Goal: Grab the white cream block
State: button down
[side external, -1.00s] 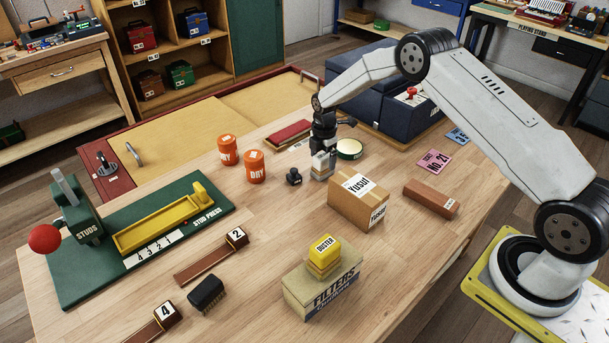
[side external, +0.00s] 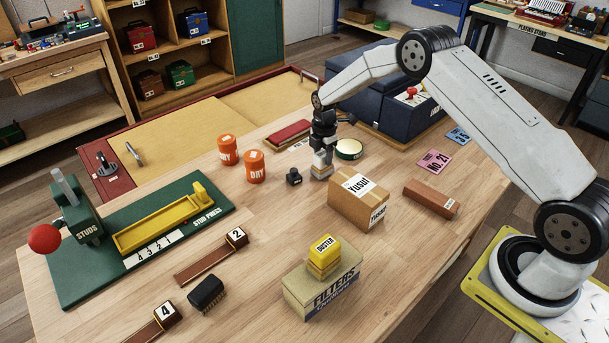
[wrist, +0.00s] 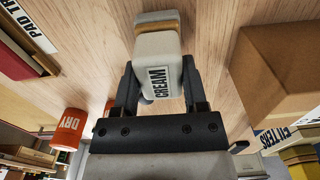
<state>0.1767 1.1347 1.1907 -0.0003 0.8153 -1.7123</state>
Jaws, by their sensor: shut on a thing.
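The white cream block (wrist: 158,62), labelled CREAM, sits between the two fingers of my gripper (wrist: 158,85) in the wrist view. A tan layer (wrist: 157,18) shows at its far end. In the side external view the block (side external: 321,168) is seen low under my gripper (side external: 323,150), just left of the cardboard box. My gripper is shut on the block, with a finger against each side. The block looks upright and at or very near the tabletop; I cannot tell whether it touches.
The cardboard box (side external: 358,200) labelled Yusuf stands close on the right. A small black object (side external: 293,177) and orange DRY tins (side external: 254,167) are on the left. A round green-rimmed tin (side external: 349,149) is behind. Bare wood (side external: 270,225) lies in front.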

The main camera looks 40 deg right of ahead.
aim_at(323, 153)
notch_tip(323, 153, up, 9)
jog(key=shift+r, duration=0.15)
dwell(0.4)
dwell(0.4)
